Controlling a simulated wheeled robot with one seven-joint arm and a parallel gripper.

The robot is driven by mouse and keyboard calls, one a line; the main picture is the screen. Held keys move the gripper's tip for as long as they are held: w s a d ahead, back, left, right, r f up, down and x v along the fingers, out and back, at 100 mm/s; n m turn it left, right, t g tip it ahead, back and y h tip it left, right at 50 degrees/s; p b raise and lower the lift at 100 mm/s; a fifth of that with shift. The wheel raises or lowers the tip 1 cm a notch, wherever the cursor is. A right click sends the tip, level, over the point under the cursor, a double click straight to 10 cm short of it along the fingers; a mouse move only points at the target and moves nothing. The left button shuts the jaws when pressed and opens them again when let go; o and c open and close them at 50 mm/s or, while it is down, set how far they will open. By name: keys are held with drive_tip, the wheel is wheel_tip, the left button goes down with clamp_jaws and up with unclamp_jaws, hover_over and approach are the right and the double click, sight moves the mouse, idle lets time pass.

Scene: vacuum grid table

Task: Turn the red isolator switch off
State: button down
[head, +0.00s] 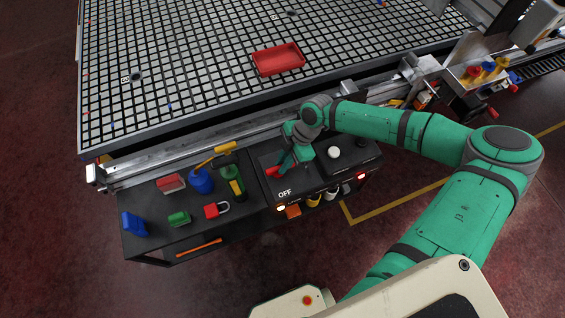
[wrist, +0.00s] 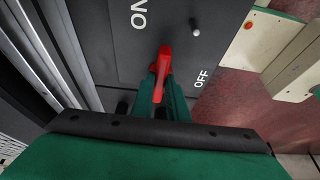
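The red isolator switch handle (head: 272,171) is on the dark panel (head: 270,187) at the front of the table. It also shows in the wrist view (wrist: 163,62), pointing between the white "ON" and "OFF" labels. "OFF" (wrist: 202,78) is to its right there; "ON" (wrist: 138,14) is at upper left. In the head view "OFF" (head: 285,194) is below the handle, and "ON" is not visible. My gripper (head: 283,165) is down at the panel; in the wrist view its two green fingers (wrist: 160,88) are close together with the red handle between them. The fingers partly hide the handle.
A white knob (head: 334,152) and a lit red lamp (head: 361,176) are to the right of my gripper. A black shelf (head: 150,205) on the left holds a red padlock (head: 216,210) and several coloured objects. The grid table (head: 200,90) with a red tray (head: 278,59) lies behind.

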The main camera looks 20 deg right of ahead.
drive_tip(key=shift+m, duration=0.4)
drive_tip(key=m+t, duration=0.1)
drive_tip(key=m, duration=0.2)
drive_tip(key=shift+s+a+m+t, duration=0.15)
drive_tip(key=shift+s+m+t, duration=0.2)
drive_tip(key=shift+m+t, duration=0.05)
drive_tip(key=m, duration=0.1)
drive_tip(key=m+t, duration=0.1)
drive_tip(key=m, duration=0.1)
drive_tip(key=m+h, duration=0.1)
drive_tip(key=shift+s+a+m+t, duration=0.2)
drive_tip(key=shift+s+m+t, duration=0.05)
drive_tip(key=shift+m+t, duration=0.05)
drive_tip(key=m, duration=0.1)
drive_tip(key=m+h, duration=0.1)
drive_tip(key=m, duration=0.2)
drive_tip(key=shift+s+a+t+h, duration=0.2)
drive_tip(key=shift+a+t+h, duration=0.1)
drive_tip(key=shift+t, duration=0.1)
drive_tip(key=m, duration=0.1)
drive_tip(key=m+h, duration=0.1)
drive_tip(key=m, duration=0.2)
drive_tip(key=shift+a+m+h, duration=0.25)
drive_tip(key=shift+m+h, duration=0.05)
drive_tip(key=shift+h, duration=0.1)
drive_tip(key=c, duration=1.7)
unclamp_jaws()
drive_tip(key=shift+s, duration=0.1)
